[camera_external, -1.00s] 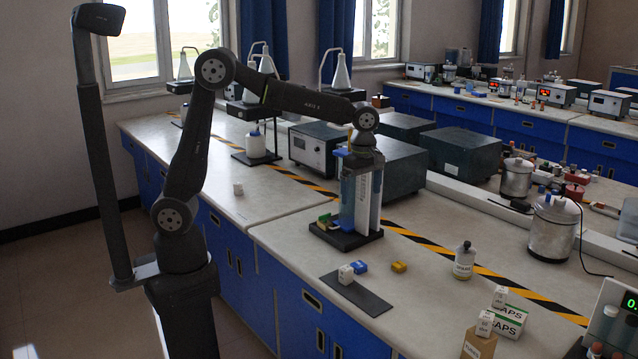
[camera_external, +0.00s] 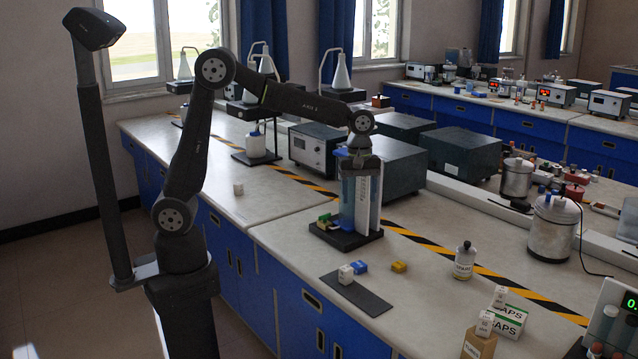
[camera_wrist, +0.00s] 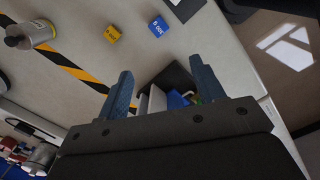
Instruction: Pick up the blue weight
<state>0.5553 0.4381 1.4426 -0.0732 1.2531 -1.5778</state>
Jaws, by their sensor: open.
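The blue weight (camera_external: 360,267) is a small block with white marking, lying at the far edge of the dark mat (camera_external: 368,301), beside a white weight (camera_external: 346,274). In the wrist view the blue weight (camera_wrist: 159,26) is near the top, beyond my fingertips. My gripper (camera_wrist: 163,75) is open, and nothing shows gripped between its two bluish fingers.
A yellow weight (camera_external: 399,267) lies right of the blue one. A labelled bottle (camera_external: 464,261) stands to the right. The bench front edge is close to the mat.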

